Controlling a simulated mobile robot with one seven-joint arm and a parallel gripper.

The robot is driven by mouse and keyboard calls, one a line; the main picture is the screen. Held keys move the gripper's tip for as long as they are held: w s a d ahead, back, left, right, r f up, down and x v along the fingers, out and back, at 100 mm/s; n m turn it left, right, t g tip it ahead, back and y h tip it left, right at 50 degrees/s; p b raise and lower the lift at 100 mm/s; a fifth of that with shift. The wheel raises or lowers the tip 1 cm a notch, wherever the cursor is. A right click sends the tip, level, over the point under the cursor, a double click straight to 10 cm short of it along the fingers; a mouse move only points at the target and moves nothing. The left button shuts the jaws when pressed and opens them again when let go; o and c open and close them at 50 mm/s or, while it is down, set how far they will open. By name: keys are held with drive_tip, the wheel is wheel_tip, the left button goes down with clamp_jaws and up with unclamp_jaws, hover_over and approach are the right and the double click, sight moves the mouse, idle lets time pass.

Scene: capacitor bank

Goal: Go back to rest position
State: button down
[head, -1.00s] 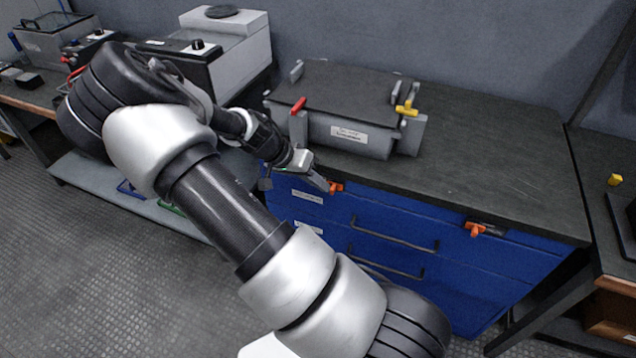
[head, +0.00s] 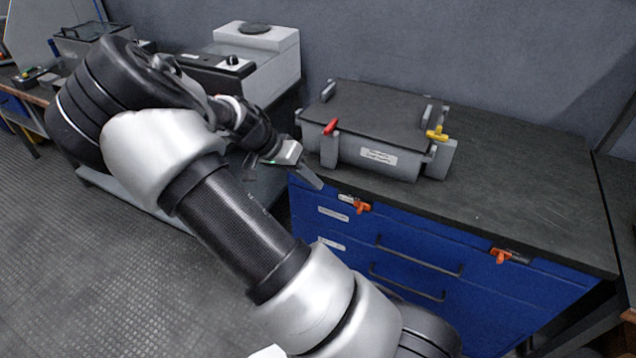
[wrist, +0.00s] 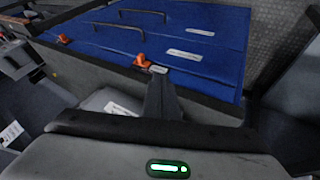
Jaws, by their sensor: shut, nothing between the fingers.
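My gripper (head: 312,177) is at the left front corner of the dark bench top, in front of the grey lidded box. Its fingers are together with nothing between them. In the wrist view the shut fingers (wrist: 162,98) point toward the blue drawer cabinet (wrist: 185,45), with an orange latch close by their tip. In the head view that orange latch (head: 361,206) sits on the cabinet's upper left, apart from the gripper. My arm crosses the left half of the head view and hides part of the floor and bench behind it.
The grey box (head: 370,130) stands on the bench top (head: 510,170) with a red handle (head: 330,126) and a yellow handle (head: 437,132). A second orange latch (head: 501,255) is at the cabinet's right. A white and grey machine (head: 262,60) stands behind my arm. Floor at left is open.

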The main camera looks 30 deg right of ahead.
idle(0.4)
drive_tip(key=s+a+r+n+t+y, duration=0.4)
drive_tip(key=s+a+r+n, duration=0.2)
drive_tip(key=s+r, duration=0.55)
drive_tip(key=s+a+r+n+t+y, duration=0.3)
drive_tip(key=s+a+r+n, duration=0.3)
drive_tip(key=s+r, duration=0.55)
wheel_tip(320, 180, up, 22)
drive_tip(key=p, duration=2.1)
drive_tip(key=shift+w+a, duration=0.4)
